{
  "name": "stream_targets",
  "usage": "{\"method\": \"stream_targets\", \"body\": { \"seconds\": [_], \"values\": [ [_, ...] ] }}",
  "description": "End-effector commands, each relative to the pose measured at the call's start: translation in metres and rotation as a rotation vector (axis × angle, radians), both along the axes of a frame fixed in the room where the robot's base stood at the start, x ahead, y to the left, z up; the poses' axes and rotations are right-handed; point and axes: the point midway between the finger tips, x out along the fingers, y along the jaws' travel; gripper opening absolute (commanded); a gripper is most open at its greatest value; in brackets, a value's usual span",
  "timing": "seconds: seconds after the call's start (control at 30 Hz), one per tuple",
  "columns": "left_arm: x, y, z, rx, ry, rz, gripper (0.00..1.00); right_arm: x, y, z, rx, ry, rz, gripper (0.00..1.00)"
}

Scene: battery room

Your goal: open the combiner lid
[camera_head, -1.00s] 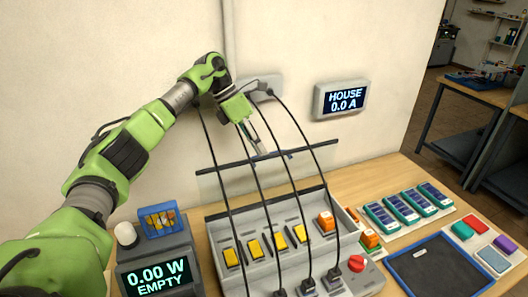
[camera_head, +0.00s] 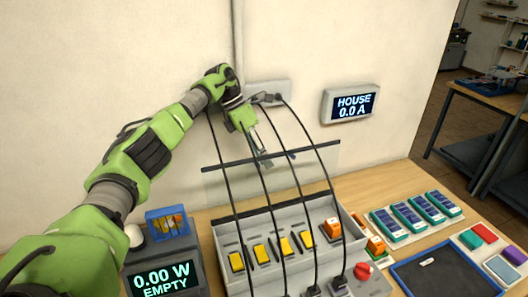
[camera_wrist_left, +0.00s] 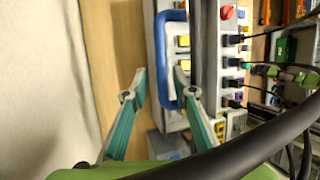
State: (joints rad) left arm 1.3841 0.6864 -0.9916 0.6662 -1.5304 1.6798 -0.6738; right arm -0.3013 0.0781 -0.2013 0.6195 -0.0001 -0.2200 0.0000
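The combiner is a grey box (camera_head: 222,240) on the wooden bench in the head view, with a row of yellow switches and one orange switch. Its clear lid with a dark edge bar (camera_head: 225,165) stands raised behind the box, leaving the switches uncovered. A blue handle (camera_wrist_left: 170,60) shows in the left wrist view, beside the dark bar. My left gripper (camera_head: 266,160) is at the lid's bar. In the wrist view its fingers (camera_wrist_left: 160,92) are apart, with the handle's end between them, nearer the right finger. Contact is unclear.
Dark cables hang from the wall socket (camera_head: 272,92) across the lid to the box front. A house display (camera_head: 348,104) is on the wall. An "EMPTY" display unit (camera_head: 162,275) stands left of the box. Battery modules (camera_head: 410,215) and a dark tray (camera_head: 445,268) lie to the right.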

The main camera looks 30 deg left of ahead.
Motion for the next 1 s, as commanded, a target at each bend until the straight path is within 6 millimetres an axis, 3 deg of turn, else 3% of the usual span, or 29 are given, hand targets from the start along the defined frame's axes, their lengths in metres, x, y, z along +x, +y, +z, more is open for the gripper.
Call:
{"method": "stream_targets", "body": {
  "seconds": [0.37,0.8,1.0],
  "values": [
    [0.004,-0.001,0.013,-0.009,-0.018,0.003,0.26,0.001,-0.006,0.001,-0.007,-0.001,-0.001,0.00],
    [0.006,-0.001,0.088,-0.007,-0.013,0.002,0.26,0.001,-0.002,0.001,-0.003,-0.002,0.000,0.00],
    [0.006,-0.001,0.103,-0.007,-0.010,0.001,0.26,0.001,-0.002,0.001,-0.003,-0.002,0.000,0.00]
  ]
}}
